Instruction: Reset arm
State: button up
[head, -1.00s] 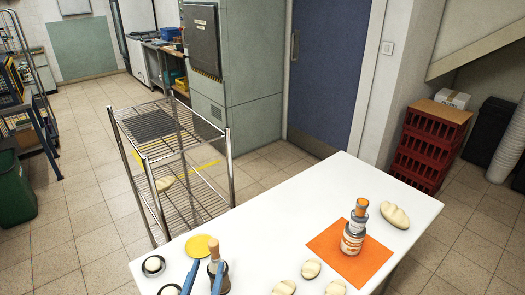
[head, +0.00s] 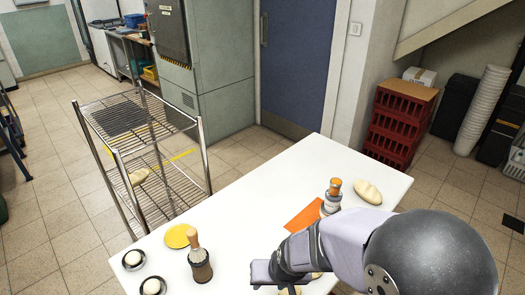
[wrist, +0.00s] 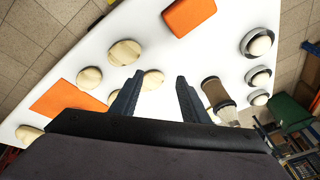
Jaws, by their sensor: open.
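My gripper (wrist: 160,76) is open and empty in the wrist view, its two dark fingers spread above the white table (wrist: 235,25). In the head view my arm reaches in from the lower right, and the wrist end (head: 262,272) hangs over the table's near side. A dark brown jar with a wooden top (head: 200,262) stands upright to its left, apart from it. The same jar seems to show right of the fingers in the wrist view (wrist: 217,97). The fingertips are not clear in the head view.
A stacked jar with an orange top (head: 332,196) stands by an orange mat (head: 304,216), near a pale loaf (head: 368,192). A yellow disc (head: 178,236) and dark dishes with white balls (head: 133,259) are at left. A wire rack (head: 140,150) stands behind. Several dough pieces (wrist: 125,52) lie under the gripper.

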jog(key=s+d+r+g+h, duration=0.2)
jog(key=s+d+r+g, duration=0.1)
jog(key=s+d, duration=0.6)
jog(key=d+r, duration=0.1)
jog(key=d, duration=0.3)
jog(key=shift+s+r+m+p, duration=0.15)
jog(key=shift+s+m+p, duration=0.15)
